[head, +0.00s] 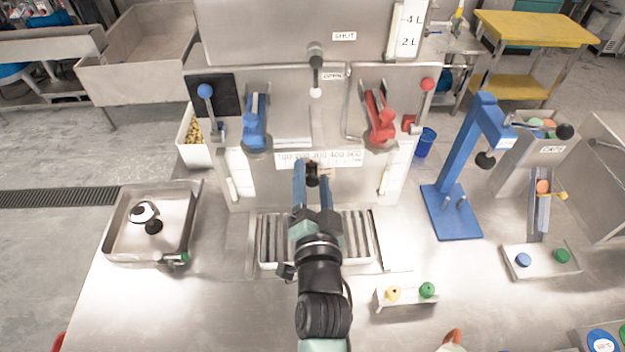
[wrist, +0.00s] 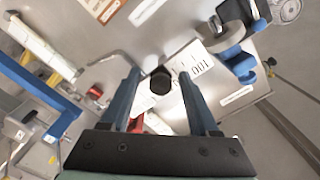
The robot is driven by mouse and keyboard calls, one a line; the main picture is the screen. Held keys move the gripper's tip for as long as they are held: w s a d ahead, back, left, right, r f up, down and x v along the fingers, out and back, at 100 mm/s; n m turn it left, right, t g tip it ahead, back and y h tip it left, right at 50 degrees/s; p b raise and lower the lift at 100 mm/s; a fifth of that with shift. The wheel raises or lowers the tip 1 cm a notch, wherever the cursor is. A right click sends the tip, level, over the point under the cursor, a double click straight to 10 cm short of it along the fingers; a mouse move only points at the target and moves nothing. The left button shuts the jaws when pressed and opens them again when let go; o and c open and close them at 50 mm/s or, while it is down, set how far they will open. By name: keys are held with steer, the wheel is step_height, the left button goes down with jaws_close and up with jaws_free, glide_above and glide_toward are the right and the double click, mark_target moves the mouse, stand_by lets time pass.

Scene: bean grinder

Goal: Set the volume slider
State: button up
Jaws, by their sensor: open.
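The volume slider's black knob (head: 312,180) shows just below a white scale strip (head: 345,158) with numbers in hundreds on the upright steel panel. It stands near the middle of the scale; the exact mark is hard to read. My gripper (head: 311,170) is open in front of the panel, one blue finger on each side of the knob. In the wrist view the dark round knob (wrist: 161,80) lies between the fingertips, with visible gaps on both sides. Part of the scale (wrist: 195,62) shows right of it. I cannot tell how deep the fingers reach around it.
A blue lever (head: 254,122) and a red lever (head: 379,118) jut from the panel above. A slatted grate (head: 362,235) lies below. A blue press stand (head: 462,215) stands right, a steel tray (head: 120,240) left. A small button block (head: 408,297) is in front.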

steer(key=s+b, duration=0.3)
steer(key=s, duration=1)
steer(key=shift+b, duration=0.4)
